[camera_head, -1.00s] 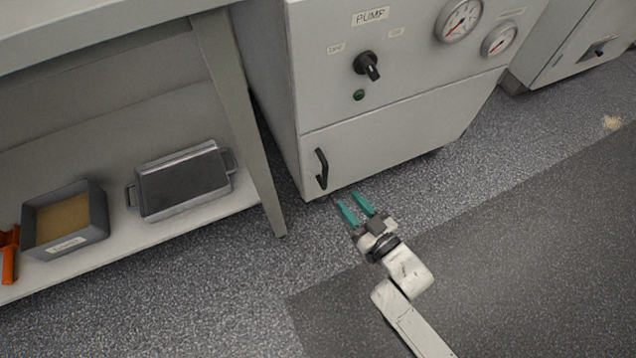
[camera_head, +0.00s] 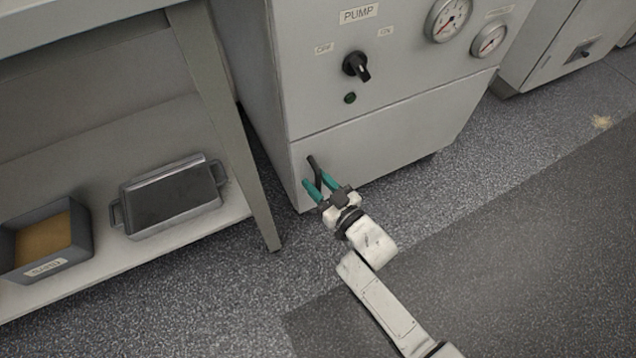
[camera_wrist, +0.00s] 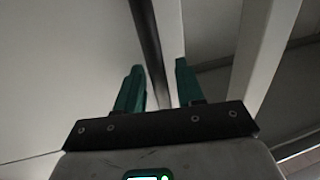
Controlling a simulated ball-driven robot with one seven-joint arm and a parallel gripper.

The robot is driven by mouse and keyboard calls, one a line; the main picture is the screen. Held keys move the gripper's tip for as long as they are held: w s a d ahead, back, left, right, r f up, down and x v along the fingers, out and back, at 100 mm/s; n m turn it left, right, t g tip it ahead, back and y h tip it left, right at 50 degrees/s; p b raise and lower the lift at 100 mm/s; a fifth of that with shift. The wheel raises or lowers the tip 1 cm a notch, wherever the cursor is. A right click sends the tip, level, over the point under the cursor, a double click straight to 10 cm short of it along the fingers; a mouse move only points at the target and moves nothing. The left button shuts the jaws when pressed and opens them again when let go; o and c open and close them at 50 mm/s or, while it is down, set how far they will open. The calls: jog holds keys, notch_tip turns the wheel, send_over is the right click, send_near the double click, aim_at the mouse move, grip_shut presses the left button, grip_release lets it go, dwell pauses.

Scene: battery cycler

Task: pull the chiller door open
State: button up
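The chiller door (camera_head: 400,130) is the grey lower panel of the cabinet marked PUMP, and it looks shut. Its black bar handle (camera_head: 312,163) is upright near the door's left edge. My gripper (camera_head: 318,182) is at the handle with its teal fingers apart, one on each side of the bar. In the wrist view the dark handle bar (camera_wrist: 149,45) runs between the two open fingers (camera_wrist: 158,82). I cannot tell whether either finger touches the bar. The lower part of the handle is partly hidden by the fingers in the head view.
A bench leg (camera_head: 225,125) stands left of the cabinet. The bench's low shelf holds a metal tray (camera_head: 172,195) and a grey bin (camera_head: 48,262). A black knob (camera_head: 356,66) and gauges are above the door.

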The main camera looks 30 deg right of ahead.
grip_shut()
dwell(0.3)
dwell(0.3)
